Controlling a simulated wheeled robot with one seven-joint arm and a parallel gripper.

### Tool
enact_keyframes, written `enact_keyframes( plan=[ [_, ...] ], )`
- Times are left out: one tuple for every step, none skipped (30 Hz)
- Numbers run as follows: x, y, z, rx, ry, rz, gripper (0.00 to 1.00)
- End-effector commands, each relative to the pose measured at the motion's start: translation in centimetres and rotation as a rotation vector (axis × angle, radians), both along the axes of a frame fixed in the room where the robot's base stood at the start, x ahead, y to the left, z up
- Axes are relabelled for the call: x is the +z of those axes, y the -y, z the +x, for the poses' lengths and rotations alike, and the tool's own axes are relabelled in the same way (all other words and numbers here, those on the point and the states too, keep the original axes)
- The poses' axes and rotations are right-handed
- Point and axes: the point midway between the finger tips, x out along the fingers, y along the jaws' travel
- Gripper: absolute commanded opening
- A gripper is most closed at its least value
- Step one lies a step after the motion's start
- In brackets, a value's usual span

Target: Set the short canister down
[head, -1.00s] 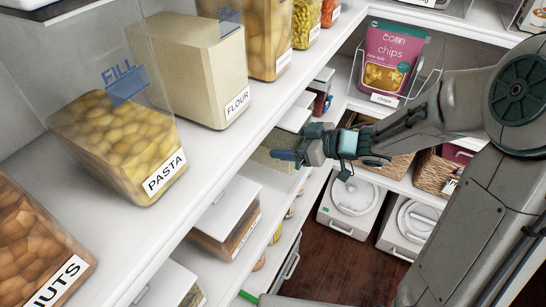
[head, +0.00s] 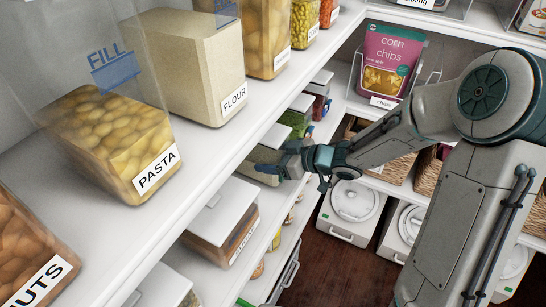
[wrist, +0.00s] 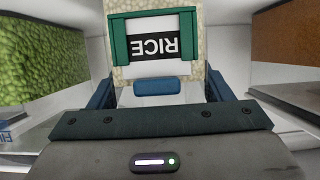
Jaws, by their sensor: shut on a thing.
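The short canister (wrist: 194,45) is a clear box of pale grains with a white RICE label, which reads upside down in the wrist view. My gripper (head: 288,150) is shut on it, with blue fingers along its two sides. In the head view, the canister (head: 258,160) is partly hidden by my gripper and the upper shelf's edge. It is on the lower shelf level, between a green-filled canister and a brown-filled one. I cannot tell whether its base touches the shelf.
The green-filled canister (wrist: 40,60) and the brown-filled canister (wrist: 286,35) flank it with gaps. A white-lidded container (head: 222,225) stands nearer on the lower shelf.

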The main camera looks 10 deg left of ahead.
Motion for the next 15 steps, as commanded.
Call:
enact_keyframes(
  plan=[
    [0.14, -0.06, 0.04, 0.001, 0.003, 0.003, 0.23],
    [0.08, -0.06, 0.04, 0.000, 0.002, 0.003, 0.23],
    [-0.04, -0.06, 0.04, 0.000, 0.002, 0.003, 0.23],
    [-0.13, -0.06, 0.03, 0.000, 0.002, 0.003, 0.23],
    [-0.21, -0.07, 0.03, 0.000, 0.002, 0.003, 0.23],
    [-0.32, 0.01, 0.00, 0.000, 0.000, 0.000, 0.81],
    [-0.30, 0.01, 0.00, 0.000, 0.000, 0.000, 0.89],
    [-0.30, 0.01, 0.00, 0.000, 0.000, 0.000, 0.94],
    [-0.30, 0.01, 0.00, 0.000, 0.000, 0.000, 0.94],
    [-0.30, 0.01, 0.00, 0.000, 0.000, 0.000, 0.94],
    [-0.30, 0.01, 0.00, 0.000, 0.000, 0.000, 0.94],
    [-0.30, 0.01, 0.00, 0.000, 0.000, 0.000, 0.94],
    [-0.30, 0.01, 0.00, 0.000, 0.000, 0.000, 0.94],
    [-0.29, 0.01, 0.00, 0.000, 0.000, 0.000, 0.94],
    [-0.27, 0.02, -0.01, 0.000, 0.000, 0.000, 0.94]
  ],
)
